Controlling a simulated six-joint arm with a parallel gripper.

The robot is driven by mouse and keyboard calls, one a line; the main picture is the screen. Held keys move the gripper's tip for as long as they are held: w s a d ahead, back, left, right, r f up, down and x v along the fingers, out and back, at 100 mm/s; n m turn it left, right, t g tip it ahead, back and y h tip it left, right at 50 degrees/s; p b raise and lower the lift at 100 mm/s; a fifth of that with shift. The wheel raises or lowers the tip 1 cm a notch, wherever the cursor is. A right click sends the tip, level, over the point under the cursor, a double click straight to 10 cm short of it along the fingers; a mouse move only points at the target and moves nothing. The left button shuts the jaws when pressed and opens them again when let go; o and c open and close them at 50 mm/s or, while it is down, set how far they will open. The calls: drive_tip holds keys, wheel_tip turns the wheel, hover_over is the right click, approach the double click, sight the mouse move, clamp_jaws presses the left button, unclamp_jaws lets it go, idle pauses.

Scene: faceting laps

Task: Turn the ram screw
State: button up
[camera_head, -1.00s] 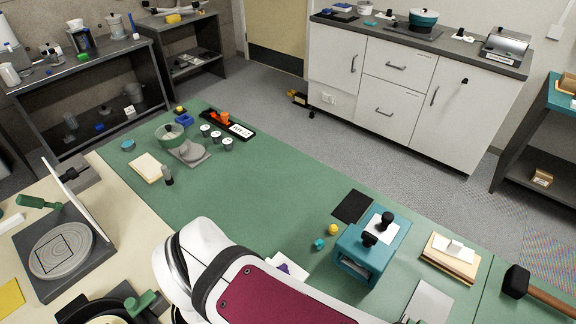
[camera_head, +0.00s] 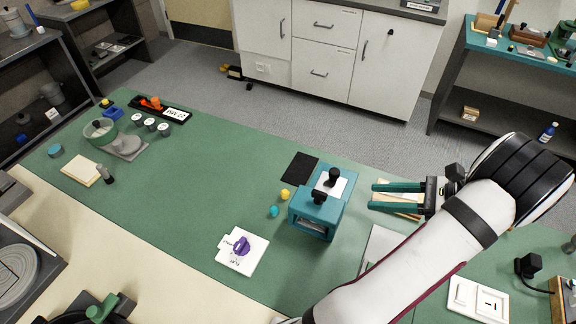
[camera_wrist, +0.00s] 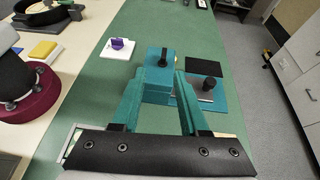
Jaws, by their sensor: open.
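A teal press-like fixture (camera_head: 315,228) stands on the green bench. A black handle (camera_head: 318,197) sits on its teal block, and a black knob (camera_head: 333,175) rises from the white plate behind. I cannot tell for certain which part is the ram screw.
A white card with a purple piece (camera_head: 241,248) lies left of the fixture. A black mat (camera_head: 299,168) and small yellow (camera_head: 285,194) and teal (camera_head: 273,211) pieces lie beside it. A wooden block (camera_head: 398,202) is beneath my gripper. The bench's left middle is clear.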

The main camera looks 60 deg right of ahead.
sight(325, 194)
drive_tip(key=shift+m+h, duration=0.4)
drive_tip(key=shift+h, duration=0.1)
drive_tip(key=x, duration=0.9)
drive_tip(key=f+x, duration=0.1)
drive_tip(key=x, duration=0.4)
drive_tip(key=shift+s, duration=0.2)
clamp_jaws()
